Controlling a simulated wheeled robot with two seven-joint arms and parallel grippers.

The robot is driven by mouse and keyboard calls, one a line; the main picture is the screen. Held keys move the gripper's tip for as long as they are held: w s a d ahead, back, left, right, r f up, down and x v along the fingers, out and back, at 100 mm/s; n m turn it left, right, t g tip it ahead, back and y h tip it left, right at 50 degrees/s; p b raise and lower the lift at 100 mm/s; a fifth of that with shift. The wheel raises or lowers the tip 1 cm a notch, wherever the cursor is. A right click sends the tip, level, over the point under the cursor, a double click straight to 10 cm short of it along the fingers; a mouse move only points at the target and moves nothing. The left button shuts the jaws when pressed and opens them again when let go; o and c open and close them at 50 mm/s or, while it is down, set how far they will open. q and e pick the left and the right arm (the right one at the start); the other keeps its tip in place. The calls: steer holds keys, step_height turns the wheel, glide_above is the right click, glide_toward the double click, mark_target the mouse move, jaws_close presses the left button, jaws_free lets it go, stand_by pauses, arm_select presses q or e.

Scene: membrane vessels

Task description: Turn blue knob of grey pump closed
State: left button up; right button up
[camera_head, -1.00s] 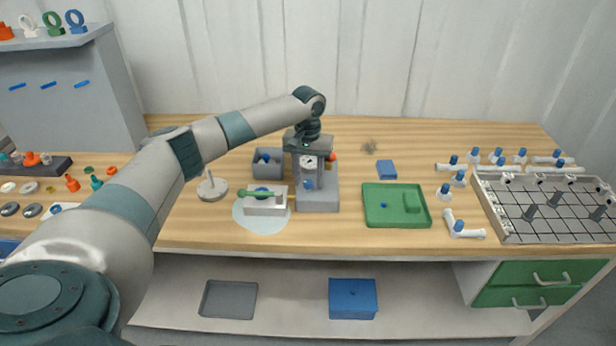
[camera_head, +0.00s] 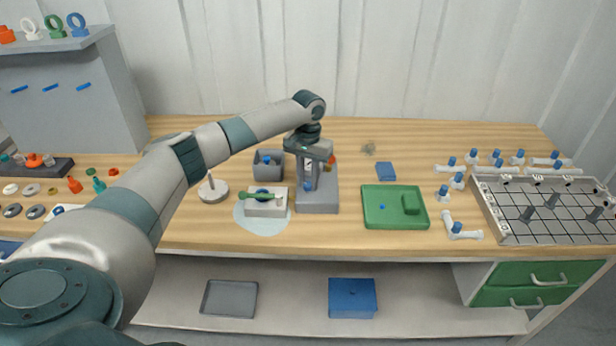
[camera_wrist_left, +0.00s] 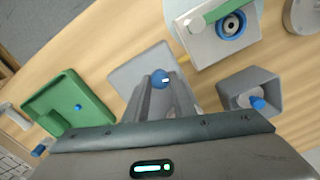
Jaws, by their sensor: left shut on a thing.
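The grey pump (camera_head: 318,202) stands on the wooden bench near the middle of the head view. Its blue knob (camera_head: 308,186) is low on the front. My left gripper (camera_head: 309,184) reaches down in front of the pump, and its fingers are shut on the blue knob. In the left wrist view the blue knob (camera_wrist_left: 160,79) sits between the fingertips, with the grey pump base (camera_wrist_left: 128,82) beneath it. The gripper hides much of the pump's upper part and gauge. My right gripper is not in view.
Left of the pump, a white block with a green handle (camera_head: 262,197) stands on a round pale mat (camera_head: 245,222). A grey bin (camera_head: 268,170) is behind it. A green tray (camera_head: 372,217) lies to the right. White pipe fittings and a gridded tray (camera_head: 486,212) are further right.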

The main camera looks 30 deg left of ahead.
arm_select(q)
steer(key=m+p, duration=0.2)
steer(key=m, duration=0.2)
steer(key=shift+r+p, duration=0.2)
steer(key=shift+p, duration=0.15)
steer(key=m+p, duration=0.1)
steer(key=m, duration=0.3)
steer(key=shift+f+m+p, duration=0.1)
steer(key=shift+m+p, duration=0.2)
steer(key=shift+m, duration=0.1)
steer(key=m, duration=0.3)
steer(key=shift+m, duration=0.3)
steer(key=shift+m+p, duration=0.3)
steer(key=shift+m, duration=1.4)
steer(key=o, duration=1.1)
steer(key=shift+c, duration=0.2)
